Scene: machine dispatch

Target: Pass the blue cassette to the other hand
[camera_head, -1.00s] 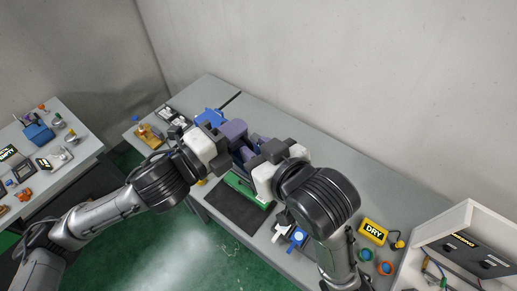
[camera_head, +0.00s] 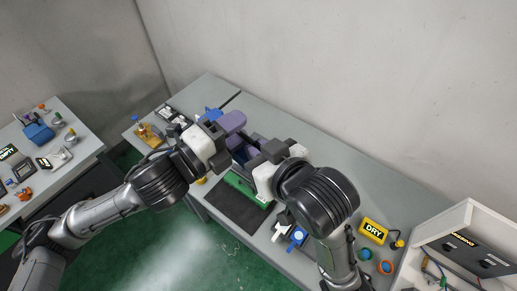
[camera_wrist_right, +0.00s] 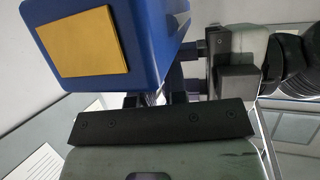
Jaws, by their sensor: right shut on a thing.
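The blue cassette (camera_wrist_right: 165,30) has a yellow label on one face. It fills the upper left of the right wrist view, and part of its dark blue body (camera_head: 252,155) shows between the grippers in the head view. My right gripper (camera_head: 262,152) is shut on it; its dark jaw shows in the wrist view. The left gripper (camera_wrist_right: 190,66) also shows beside the cassette in the wrist view. I cannot tell whether its fingers touch the cassette, as the arms hide much of it.
Below the grippers are a dark mat (camera_head: 238,210) and a green strip on the grey table. A yellow DRY box (camera_head: 373,231), coloured rings and a white cabinet (camera_head: 455,240) stand to the right. A blue item (camera_head: 207,114) and small parts lie behind the left arm.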

